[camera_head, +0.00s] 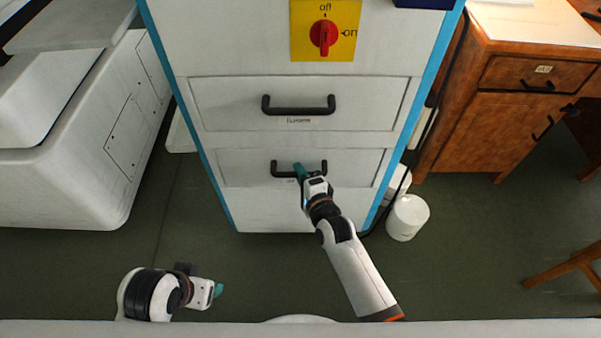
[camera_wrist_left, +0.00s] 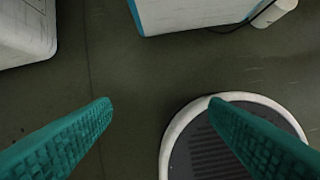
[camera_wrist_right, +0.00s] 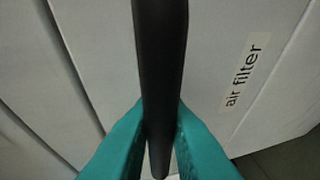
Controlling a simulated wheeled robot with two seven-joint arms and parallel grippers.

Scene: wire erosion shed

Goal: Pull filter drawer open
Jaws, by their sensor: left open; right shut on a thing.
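The filter drawer (camera_head: 237,168) is the lower drawer of a pale cabinet with blue edges. In the right wrist view its front (camera_wrist_right: 215,45) carries an "air filter" label (camera_wrist_right: 242,76). Its black bar handle (camera_head: 283,174) also shows in the right wrist view (camera_wrist_right: 160,50). The drawer looks about flush with the cabinet. My left gripper (camera_head: 218,290) is open and empty, low over the floor; its fingers are apart in the left wrist view (camera_wrist_left: 160,102).
An upper drawer (camera_head: 230,105) with its own black handle (camera_head: 298,110) sits above, under a red switch (camera_head: 323,34). A white machine (camera_head: 75,170) stands left. A white bucket (camera_head: 407,218) and a wooden desk (camera_head: 480,100) stand right. Floor before the cabinet is clear.

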